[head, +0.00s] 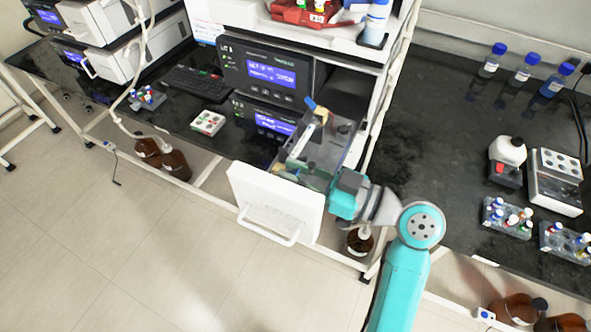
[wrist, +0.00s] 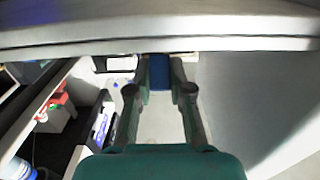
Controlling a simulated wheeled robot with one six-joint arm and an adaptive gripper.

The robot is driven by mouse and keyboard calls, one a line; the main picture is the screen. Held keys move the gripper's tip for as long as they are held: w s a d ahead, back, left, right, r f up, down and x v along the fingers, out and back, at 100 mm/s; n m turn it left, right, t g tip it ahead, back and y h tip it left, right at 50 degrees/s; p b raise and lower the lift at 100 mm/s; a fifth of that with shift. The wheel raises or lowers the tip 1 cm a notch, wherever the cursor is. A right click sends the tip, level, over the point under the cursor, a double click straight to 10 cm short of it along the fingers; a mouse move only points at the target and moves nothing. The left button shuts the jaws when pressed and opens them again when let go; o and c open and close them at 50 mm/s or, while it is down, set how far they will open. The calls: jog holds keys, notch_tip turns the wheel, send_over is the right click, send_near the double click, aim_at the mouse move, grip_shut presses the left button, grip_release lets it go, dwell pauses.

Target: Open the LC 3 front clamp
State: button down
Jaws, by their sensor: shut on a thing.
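My gripper (head: 318,181) reaches from the right into the open column compartment (head: 270,212), whose white front with a handle is out toward me. In the wrist view, my gripper (wrist: 160,86) has its two fingers closed on a small blue part (wrist: 159,70), apparently the clamp's lever. A pale column (head: 302,138) with a blue end lies tilted in the compartment. The clamp body is not clear in the head view, and I cannot tell from it whether the clamp is open or shut.
Instrument modules with lit screens (head: 271,73) stand behind the compartment. A white rack post (head: 385,95) rises close to my arm. On the right bench stand blue-capped bottles (head: 525,70) and vial racks (head: 508,218). A brown bottle (head: 360,241) stands below my gripper.

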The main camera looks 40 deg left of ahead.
jog(key=h, duration=0.2)
jog(key=a+r+h, duration=0.1)
jog(key=shift+s+a+t+h, duration=0.2)
jog(key=shift+t+h, duration=0.1)
jog(key=shift+h, duration=0.1)
jog(key=shift+s+a+r+t+h, duration=0.1)
jog(key=shift+a+t+h, duration=0.15)
jog(key=shift+h, duration=0.65)
jog(key=shift+a+r+t+h, duration=0.15)
jog(key=shift+a+h, duration=0.15)
jog(key=shift+h, duration=0.6)
jog(key=shift+f, duration=0.1)
jog(key=c, duration=1)
grip_release()
jog(key=shift+c, duration=0.2)
